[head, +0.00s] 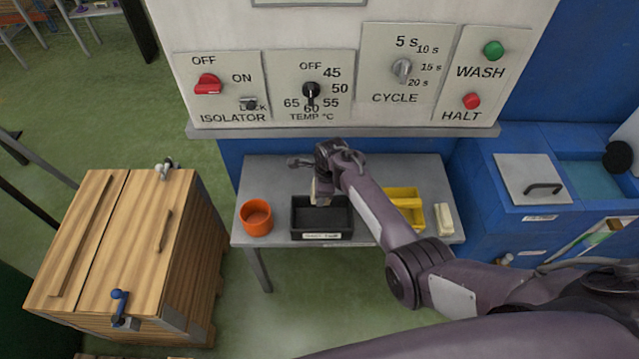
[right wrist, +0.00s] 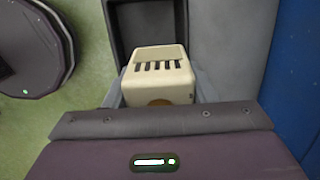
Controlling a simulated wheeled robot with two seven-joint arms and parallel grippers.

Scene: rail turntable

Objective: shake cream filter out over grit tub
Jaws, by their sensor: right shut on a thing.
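The cream filter (head: 322,191), a small block with a row of dark slots on one face, is in my right gripper. It also shows in the right wrist view (right wrist: 158,85), between the fingers. My right gripper (head: 323,180) is shut on it, above the black grit tub (head: 321,236), over the back part of its opening. The tub is an open box with a white label on its front; its dark rim and wall show beyond the filter in the right wrist view (right wrist: 118,30). How high the filter hangs is hard to tell. My left gripper is in neither view.
An orange pot (head: 256,218) stands left of the tub on the grey bench (head: 265,172). A yellow tray (head: 416,215) and another cream block (head: 445,219) are to the right, partly behind my arm. A control panel (head: 330,75) rises behind; a wooden cabinet (head: 115,245) stands left.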

